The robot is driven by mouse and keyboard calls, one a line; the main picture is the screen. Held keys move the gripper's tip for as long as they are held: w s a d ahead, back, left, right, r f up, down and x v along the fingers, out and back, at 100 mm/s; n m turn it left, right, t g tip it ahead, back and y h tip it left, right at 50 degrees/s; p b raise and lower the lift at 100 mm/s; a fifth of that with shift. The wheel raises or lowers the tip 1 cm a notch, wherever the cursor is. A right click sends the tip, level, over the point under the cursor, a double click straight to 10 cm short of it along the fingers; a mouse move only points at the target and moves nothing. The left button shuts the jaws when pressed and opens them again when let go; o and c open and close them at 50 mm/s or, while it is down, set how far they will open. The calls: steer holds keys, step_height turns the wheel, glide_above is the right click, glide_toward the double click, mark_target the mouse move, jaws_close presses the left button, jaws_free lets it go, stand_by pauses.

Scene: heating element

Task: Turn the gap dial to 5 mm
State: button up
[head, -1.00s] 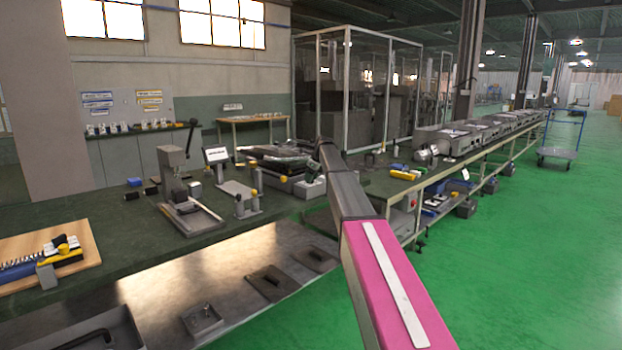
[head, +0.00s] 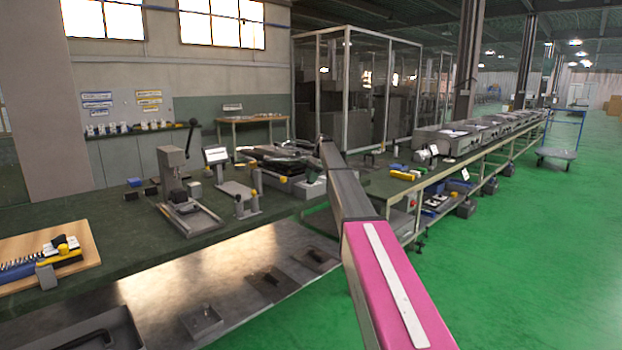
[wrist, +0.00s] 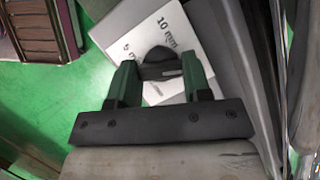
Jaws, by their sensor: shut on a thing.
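In the wrist view, the gap dial (wrist: 159,55) is a dark knob on a white plate (wrist: 184,30). The plate carries a printed "10 mm" mark at the upper right of the knob and a partly hidden mark, starting like a 5, to its left. My gripper (wrist: 160,70) has its two green fingers on either side of the knob and is shut on it. The fingers hide part of the plate. I cannot tell which mark the dial points to. In the head view my gripper is not clearly distinguishable among dark machinery on the bench.
The dark green workbench (head: 115,240) holds a lever press (head: 178,185), a small display stand (head: 217,165) and a wooden board (head: 25,250) with tools. Glass enclosures stand behind. The green floor (head: 530,260) to the right is clear, with a blue trolley (head: 562,150) farther back.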

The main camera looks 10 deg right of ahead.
steer(key=shift+n, duration=0.6)
steer(key=shift+g, duration=0.3)
steer(key=o, duration=0.9)
steer(key=v, duration=1)
steer(key=shift+d+r, duration=0.1)
steer(key=shift+r, duration=0.3)
